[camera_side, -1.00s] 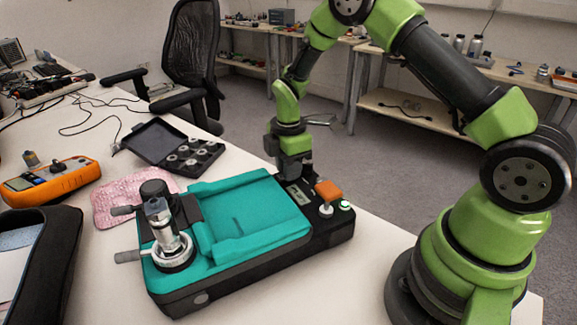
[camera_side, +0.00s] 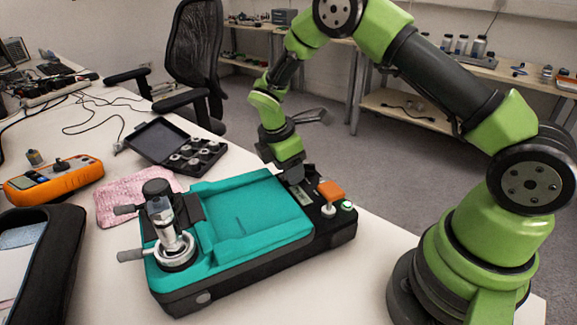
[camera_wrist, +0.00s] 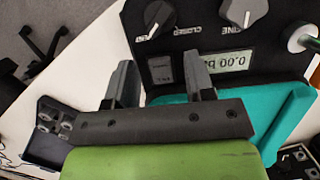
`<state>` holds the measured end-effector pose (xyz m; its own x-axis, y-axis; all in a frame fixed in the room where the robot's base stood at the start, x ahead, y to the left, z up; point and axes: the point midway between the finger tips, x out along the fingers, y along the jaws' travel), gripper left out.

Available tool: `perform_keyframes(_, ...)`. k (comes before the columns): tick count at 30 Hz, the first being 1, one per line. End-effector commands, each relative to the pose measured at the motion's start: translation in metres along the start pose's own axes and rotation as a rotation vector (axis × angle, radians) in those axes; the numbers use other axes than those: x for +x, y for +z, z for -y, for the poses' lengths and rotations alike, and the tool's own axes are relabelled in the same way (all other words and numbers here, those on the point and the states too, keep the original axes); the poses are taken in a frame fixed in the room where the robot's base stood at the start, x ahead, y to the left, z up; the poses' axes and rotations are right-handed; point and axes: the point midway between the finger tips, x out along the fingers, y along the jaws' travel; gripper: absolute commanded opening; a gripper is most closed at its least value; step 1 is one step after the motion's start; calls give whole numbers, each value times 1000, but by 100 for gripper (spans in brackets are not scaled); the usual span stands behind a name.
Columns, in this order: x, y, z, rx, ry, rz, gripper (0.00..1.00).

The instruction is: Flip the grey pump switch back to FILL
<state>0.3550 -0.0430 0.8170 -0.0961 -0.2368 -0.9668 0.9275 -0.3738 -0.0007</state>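The teal-and-black calibration unit (camera_side: 240,222) lies on the white table, its control panel at the right end. In the wrist view the panel (camera_wrist: 190,32) appears upside down. A small dark grey square with faint lettering (camera_wrist: 162,70) beside the display may be the pump switch; its label and position cannot be read. My gripper (camera_wrist: 163,82) is open and empty. Its two fingers are apart, with the small square just beyond the gap between them. In the side view my gripper (camera_side: 296,178) is low over the panel's far edge, tilted; contact cannot be told.
On the panel are a black knob (camera_wrist: 160,14), a grey knob (camera_wrist: 243,10), a display reading 0.00 (camera_wrist: 222,62) and an orange-topped lever (camera_side: 331,191). A metal fitting (camera_side: 170,238) stands at the unit's left end. An open black case (camera_side: 158,140) lies behind.

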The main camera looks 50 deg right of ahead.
Motion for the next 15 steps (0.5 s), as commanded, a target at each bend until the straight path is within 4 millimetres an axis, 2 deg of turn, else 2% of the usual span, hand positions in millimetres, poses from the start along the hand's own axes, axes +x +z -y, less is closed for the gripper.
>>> perform_keyframes(8, -4, 0, -1, 0, 2, -1, 49)
perform_keyframes(11, -15, 0, -1, 2, 5, -2, 49)
perform_keyframes(15, -43, 0, -1, 0, 7, -3, 49)
